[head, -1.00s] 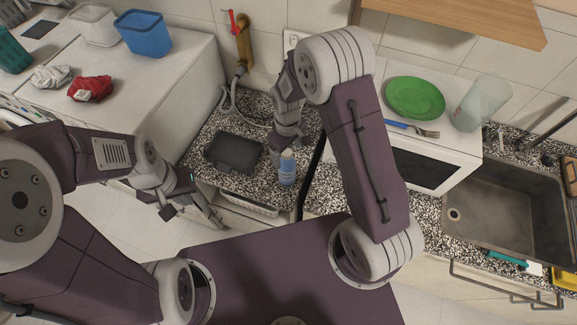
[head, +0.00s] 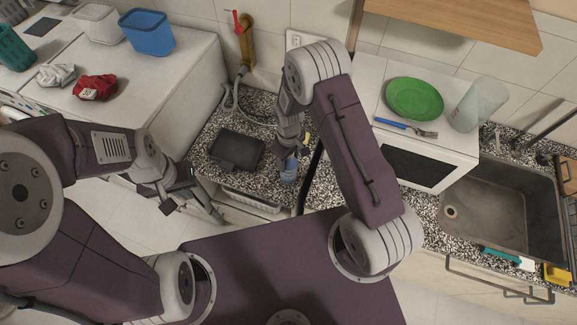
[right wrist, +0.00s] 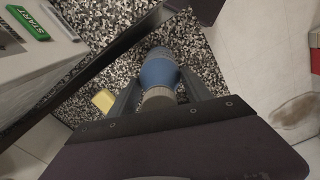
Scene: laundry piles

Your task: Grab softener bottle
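The softener bottle (head: 288,172) is blue with a pale cap and stands upright on the speckled counter, partly covered by my right gripper in the head view. In the right wrist view the bottle (right wrist: 158,70) is between the two fingers of my right gripper (right wrist: 160,85), cap toward the camera. The fingers are spread on either side of it; firm contact does not show. In the head view my right gripper (head: 289,152) is right over the bottle. My left gripper (head: 194,213) is open and empty, in front of the counter to the left.
A dark tray-like box (head: 237,150) lies left of the bottle. A small yellow item (right wrist: 103,101) lies beside it. A white stove unit (head: 430,140) with a green plate (head: 414,98) stands to the right. A hose (head: 232,98) hangs behind.

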